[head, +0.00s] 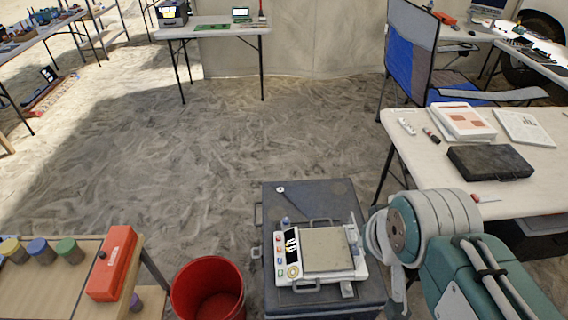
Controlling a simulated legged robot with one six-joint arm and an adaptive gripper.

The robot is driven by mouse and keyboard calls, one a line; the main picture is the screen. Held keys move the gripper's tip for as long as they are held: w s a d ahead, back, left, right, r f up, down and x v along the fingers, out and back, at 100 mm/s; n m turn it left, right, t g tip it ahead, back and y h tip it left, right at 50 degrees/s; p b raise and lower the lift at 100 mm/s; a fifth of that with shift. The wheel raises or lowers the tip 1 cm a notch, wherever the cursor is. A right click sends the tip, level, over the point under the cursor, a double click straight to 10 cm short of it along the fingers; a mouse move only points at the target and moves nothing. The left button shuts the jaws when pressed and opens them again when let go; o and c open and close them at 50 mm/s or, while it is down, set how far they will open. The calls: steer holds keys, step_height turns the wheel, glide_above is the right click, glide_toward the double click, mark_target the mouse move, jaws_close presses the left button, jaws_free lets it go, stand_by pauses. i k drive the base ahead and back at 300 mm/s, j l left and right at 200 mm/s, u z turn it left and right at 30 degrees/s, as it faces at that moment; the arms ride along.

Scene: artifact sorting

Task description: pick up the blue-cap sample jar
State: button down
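The blue-cap sample jar (41,251) stands upright on a wooden table (60,298) at the lower left. It stands between a yellow-cap jar (14,250) on its left and a green-cap jar (70,250) on its right. My arm shows at the lower right, far from the jars. I cannot make out my gripper's fingers in this view.
An orange case (112,264) lies right of the jars at the table's edge. A red bucket (208,289) stands beside the table. A dark crate (335,198) bears a white scale (322,252). A white table (465,190) stands at right. Sandy floor is open beyond.

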mark_target(49, 254)
steer(key=k+j+u, duration=0.2)
steer(key=j, duration=0.15)
steer(key=j+u, duration=0.2)
steer(key=j, duration=0.15)
steer(key=k+j+u, duration=0.1)
steer(key=j+u, duration=0.4)
steer(key=u, duration=0.25)
steer(key=j+u, duration=0.35)
steer(key=i+j+z, duration=0.15)
steer(key=j, duration=0.4)
steer(key=i+j+z, duration=0.2)
steer(key=j, duration=0.35)
steer(key=j+z, duration=0.15)
steer(key=j, duration=0.35)
steer(key=i+j+z, duration=0.3)
steer(key=i+j, duration=0.3)
steer(key=i+j+z, duration=0.3)
steer(key=i+j, duration=0.25)
steer(key=j, duration=0.15)
